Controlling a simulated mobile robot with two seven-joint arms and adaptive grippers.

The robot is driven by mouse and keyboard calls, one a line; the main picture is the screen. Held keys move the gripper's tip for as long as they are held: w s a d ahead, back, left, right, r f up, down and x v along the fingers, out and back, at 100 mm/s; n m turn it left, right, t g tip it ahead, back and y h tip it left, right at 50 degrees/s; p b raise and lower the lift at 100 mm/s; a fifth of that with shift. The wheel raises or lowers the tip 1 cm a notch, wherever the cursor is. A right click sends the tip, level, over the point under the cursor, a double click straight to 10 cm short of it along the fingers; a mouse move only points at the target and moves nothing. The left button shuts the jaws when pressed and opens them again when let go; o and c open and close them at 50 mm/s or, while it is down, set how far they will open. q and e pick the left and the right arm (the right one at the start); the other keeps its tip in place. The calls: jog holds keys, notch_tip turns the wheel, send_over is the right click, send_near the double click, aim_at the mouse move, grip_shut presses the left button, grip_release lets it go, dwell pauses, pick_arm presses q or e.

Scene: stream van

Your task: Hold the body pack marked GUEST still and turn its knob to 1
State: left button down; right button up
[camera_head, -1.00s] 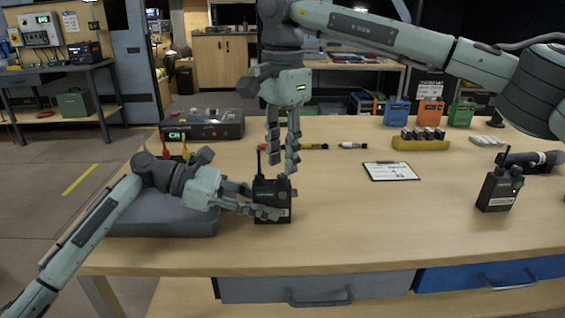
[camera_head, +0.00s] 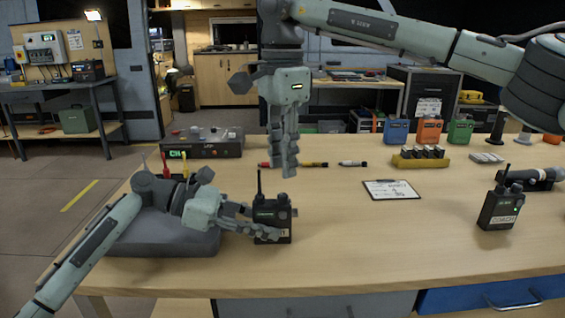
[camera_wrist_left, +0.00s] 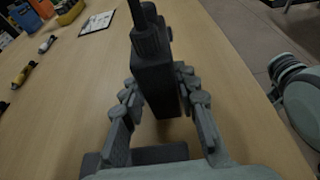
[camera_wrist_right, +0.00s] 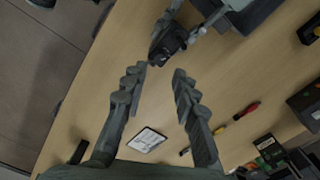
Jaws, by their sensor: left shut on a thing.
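A dark body pack (camera_head: 270,212) with an upright antenna stands on the table, left of centre. Its label is mostly covered by fingers, so I cannot read the name. My left gripper (camera_head: 268,232) is shut on it low down; the left wrist view shows the pack (camera_wrist_left: 154,75) between the fingers. The knob on its top is too small to read. My right gripper (camera_head: 287,172) hangs above the pack, pointing down. In the right wrist view its fingers (camera_wrist_right: 158,73) are apart and empty, with the pack (camera_wrist_right: 165,45) beyond them. A second pack (camera_head: 500,208), apparently marked COACH, stands at the right.
A grey padded case (camera_head: 165,238) lies under my left forearm. A clipboard (camera_head: 391,189), pens (camera_head: 313,164) and a yellow battery tray (camera_head: 421,161) lie further back. A receiver box (camera_head: 204,143) stands back left. The front middle of the table is clear.

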aim_at(283, 194)
jog(key=shift+f, duration=3.05)
jog(key=m, duration=0.5)
jog(key=shift+r, duration=0.1)
jog(key=m, duration=0.5)
jog(key=shift+m, duration=0.4)
jog(key=shift+c, duration=0.2)
grip_shut()
jog(key=shift+n, duration=1.4)
